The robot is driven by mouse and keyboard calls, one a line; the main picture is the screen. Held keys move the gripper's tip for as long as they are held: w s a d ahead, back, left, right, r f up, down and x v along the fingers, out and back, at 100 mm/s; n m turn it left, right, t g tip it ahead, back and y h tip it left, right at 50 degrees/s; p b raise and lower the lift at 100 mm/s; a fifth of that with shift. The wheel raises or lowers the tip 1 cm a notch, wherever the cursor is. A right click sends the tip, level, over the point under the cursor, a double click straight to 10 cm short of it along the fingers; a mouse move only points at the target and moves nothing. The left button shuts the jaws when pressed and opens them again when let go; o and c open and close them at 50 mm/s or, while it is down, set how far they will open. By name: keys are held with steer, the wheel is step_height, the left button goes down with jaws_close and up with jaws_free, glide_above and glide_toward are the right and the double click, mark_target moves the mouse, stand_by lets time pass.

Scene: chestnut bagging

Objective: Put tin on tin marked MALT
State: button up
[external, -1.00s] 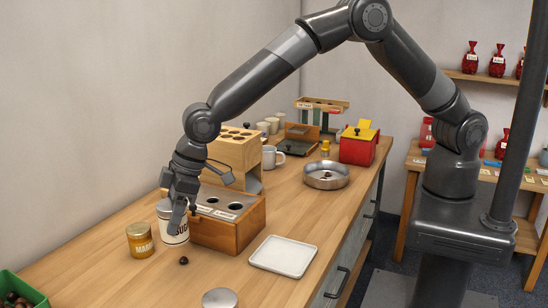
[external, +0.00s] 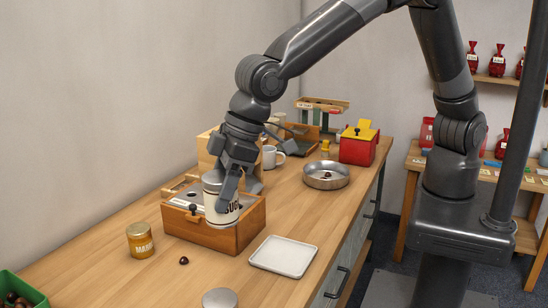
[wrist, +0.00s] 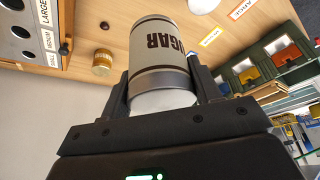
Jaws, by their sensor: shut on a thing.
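My gripper (external: 228,180) is shut on a cream tin with dark bands marked SUGAR (external: 217,214) and holds it roughly upright off the table. In the external view the tin is in front of the wooden box. The wrist view shows the tin (wrist: 160,50) between both fingers (wrist: 163,78).
The wooden box (external: 188,233) with holes in its top is right beside the held tin. A dark chestnut (external: 184,261) lies near the yellow tin. Table left of the yellow tin is clear.

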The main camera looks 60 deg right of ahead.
steer(key=shift+s+a+f, duration=0.7)
steer(key=shift+a+f, duration=0.8)
steer(key=shift+f, duration=0.15)
steer(key=shift+s+a+f, duration=0.7)
steer(key=shift+a+f, duration=0.75)
steer(key=shift+f, duration=0.2)
steer(key=shift+s+a+f, duration=0.7)
steer(key=shift+a+f, duration=0.8)
steer(key=shift+f, duration=0.15)
steer(key=shift+f, duration=0.15)
steer(key=o, duration=1.2)
steer(key=shift+c, duration=0.2)
